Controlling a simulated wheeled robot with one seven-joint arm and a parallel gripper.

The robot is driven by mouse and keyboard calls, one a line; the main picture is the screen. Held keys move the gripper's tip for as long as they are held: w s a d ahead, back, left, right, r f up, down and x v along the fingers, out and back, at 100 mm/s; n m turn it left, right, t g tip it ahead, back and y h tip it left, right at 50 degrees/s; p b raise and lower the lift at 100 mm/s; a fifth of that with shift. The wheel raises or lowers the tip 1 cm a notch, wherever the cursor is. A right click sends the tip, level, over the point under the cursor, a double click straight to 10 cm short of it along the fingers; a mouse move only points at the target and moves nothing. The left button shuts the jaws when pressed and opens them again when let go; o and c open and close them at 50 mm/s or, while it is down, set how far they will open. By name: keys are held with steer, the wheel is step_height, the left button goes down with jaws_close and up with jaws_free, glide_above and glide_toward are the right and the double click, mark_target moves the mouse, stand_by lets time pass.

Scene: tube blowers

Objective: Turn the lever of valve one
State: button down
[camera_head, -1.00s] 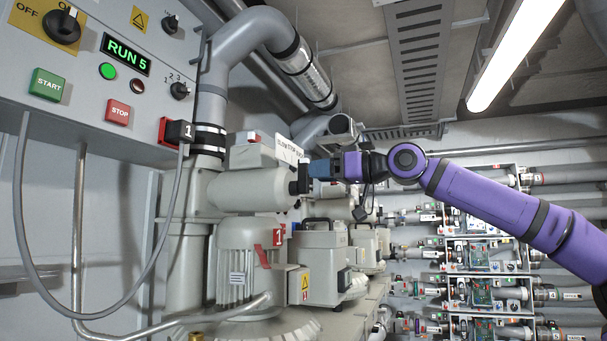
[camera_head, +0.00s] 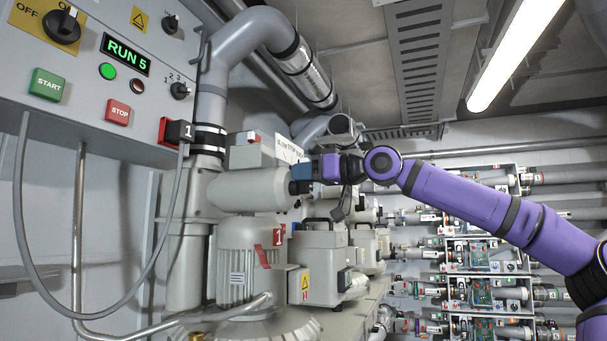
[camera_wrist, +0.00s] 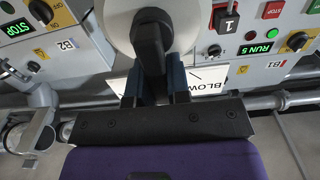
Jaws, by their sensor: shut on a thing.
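The valve (camera_head: 250,188) is a light grey cylindrical body on the blower piping, above the grey motor with the red tag marked 1. A black lever (camera_head: 293,187) is at its right end. My gripper (camera_head: 302,171), with blue fingers, reaches it from the right. In the wrist view the black lever (camera_wrist: 152,38) stands out in front of the round pale valve face (camera_wrist: 190,28). The two fingers of my gripper (camera_wrist: 155,88) are closed around its lower part. The fingers and palm hide the end of the lever.
The control panel (camera_head: 85,75) at the upper left has START and STOP buttons and a RUN 5 display. A grey cable (camera_head: 166,235) hangs below it. A white sign (camera_head: 288,148) is just behind my gripper. Pipe racks (camera_head: 480,262) fill the right.

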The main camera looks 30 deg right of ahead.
steer(key=n, duration=0.3)
steer(key=a+n, duration=0.1)
steer(key=shift+s+f+n, duration=0.15)
steer(key=shift+s+n, duration=0.15)
steer(key=shift+s, duration=0.05)
steer(key=shift+s+a+f+n, duration=0.15)
steer(key=shift+a+f+n, duration=0.1)
steer(key=shift+n, duration=0.8)
steer(key=shift+s+a+f+n, duration=0.1)
steer(key=shift+s+a+n, duration=0.1)
steer(key=shift+n, duration=0.85)
steer(key=c, duration=1.1)
jaws_free()
steer(key=v, duration=1)
steer(key=shift+s+d, duration=0.25)
steer(key=shift+s, duration=0.05)
